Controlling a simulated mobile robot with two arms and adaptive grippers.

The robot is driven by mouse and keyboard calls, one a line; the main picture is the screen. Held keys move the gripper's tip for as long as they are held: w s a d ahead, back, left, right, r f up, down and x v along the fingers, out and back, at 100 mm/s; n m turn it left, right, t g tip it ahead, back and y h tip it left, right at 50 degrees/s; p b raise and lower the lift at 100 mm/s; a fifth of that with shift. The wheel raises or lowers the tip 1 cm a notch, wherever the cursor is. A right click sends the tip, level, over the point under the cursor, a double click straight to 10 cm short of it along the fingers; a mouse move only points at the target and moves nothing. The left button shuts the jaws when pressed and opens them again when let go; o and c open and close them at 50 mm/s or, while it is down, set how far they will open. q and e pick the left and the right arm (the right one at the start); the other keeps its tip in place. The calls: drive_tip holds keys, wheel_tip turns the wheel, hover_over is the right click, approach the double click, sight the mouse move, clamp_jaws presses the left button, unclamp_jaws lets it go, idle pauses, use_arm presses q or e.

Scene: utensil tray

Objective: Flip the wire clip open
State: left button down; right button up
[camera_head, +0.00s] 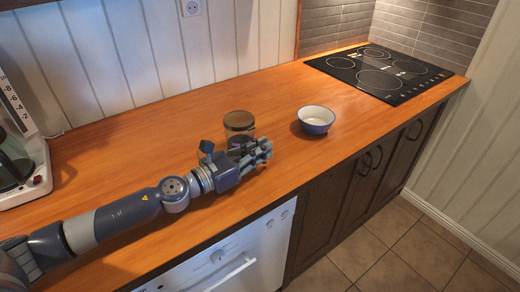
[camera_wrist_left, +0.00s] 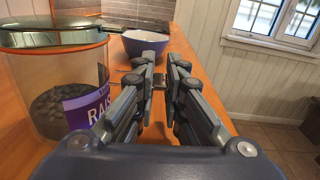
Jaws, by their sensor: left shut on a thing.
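A glass jar of dark raisins (camera_head: 238,128) with a lid stands on the wooden counter. In the left wrist view the jar (camera_wrist_left: 45,95) is at the left, with a dark flat lid (camera_wrist_left: 50,35) and a purple label. My left gripper (camera_head: 268,148) is just in front of the jar. Its fingers (camera_wrist_left: 159,82) are close together on a small metallic piece, which appears to be the wire clip (camera_wrist_left: 158,81). The clip is mostly hidden by the fingers, and its angle cannot be told. My right gripper is out of view.
A purple-blue bowl (camera_head: 316,120) stands to the right of the jar. A black cooktop (camera_head: 378,72) is at the far right, and a white coffee machine (camera_head: 25,160) is at the left. The counter's front edge runs close to my left arm.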

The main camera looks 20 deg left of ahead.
use_arm(q)
drive_tip(key=shift+f+m, duration=0.15)
drive_tip(key=shift+m, duration=0.35)
drive_tip(key=c, duration=1.6)
unclamp_jaws()
drive_tip(key=shift+c, duration=0.2)
drive_tip(key=shift+s+a+f, duration=0.15)
drive_tip(key=shift+s+a, duration=0.15)
drive_tip(key=shift+s, duration=0.05)
drive_tip(key=shift+v, duration=5.5)
